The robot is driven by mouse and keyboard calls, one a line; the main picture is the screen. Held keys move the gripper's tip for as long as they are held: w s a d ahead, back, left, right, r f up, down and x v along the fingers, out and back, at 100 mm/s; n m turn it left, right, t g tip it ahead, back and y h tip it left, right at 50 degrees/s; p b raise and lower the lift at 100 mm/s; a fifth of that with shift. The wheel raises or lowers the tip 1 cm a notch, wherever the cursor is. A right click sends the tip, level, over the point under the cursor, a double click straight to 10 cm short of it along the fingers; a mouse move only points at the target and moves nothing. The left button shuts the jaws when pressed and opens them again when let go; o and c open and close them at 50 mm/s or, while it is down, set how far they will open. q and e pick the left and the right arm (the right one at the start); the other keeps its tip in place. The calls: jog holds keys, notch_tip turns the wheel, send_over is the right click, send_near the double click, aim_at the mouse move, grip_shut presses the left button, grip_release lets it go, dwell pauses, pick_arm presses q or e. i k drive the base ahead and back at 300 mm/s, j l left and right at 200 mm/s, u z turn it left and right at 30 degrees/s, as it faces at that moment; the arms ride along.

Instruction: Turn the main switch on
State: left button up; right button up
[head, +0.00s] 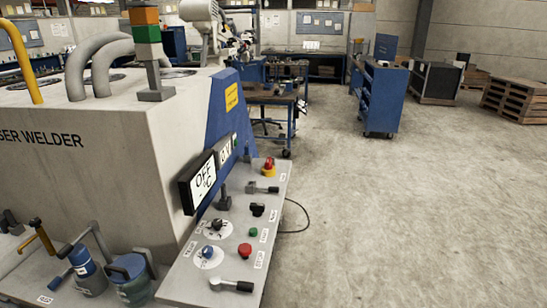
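The laser welder (110,130) stands at the left with a sloped control panel (195,278) at its front right. A red knob on a yellow base (268,167) sits at the far end of the panel; it looks like the main switch. Its exact turn position is too small to tell. A display (203,181) beside the panel reads OFF and °C. Neither of my grippers is in view.
The panel also carries a red button (244,250), a green button (253,232), a blue knob (207,251), black knobs and levers (231,284). Canisters (130,278) stand at the lower left. A blue cabinet (384,97) stands further back.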

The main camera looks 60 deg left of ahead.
aim_at(268, 166)
jog(key=i+u, duration=0.25)
jog(key=u, duration=0.25)
jog(key=i+u, duration=0.3)
jog(key=u, duration=0.15)
jog(key=i+l+u, duration=0.2)
jog(key=u, duration=0.3)
jog(key=i+l+u, duration=0.1)
jog(key=i+u, duration=0.15)
jog(key=u, duration=0.2)
jog(key=i+l+u, duration=0.15)
jog(key=u, duration=0.35)
jog(key=i+l+u, duration=0.25)
jog(key=u, duration=0.2)
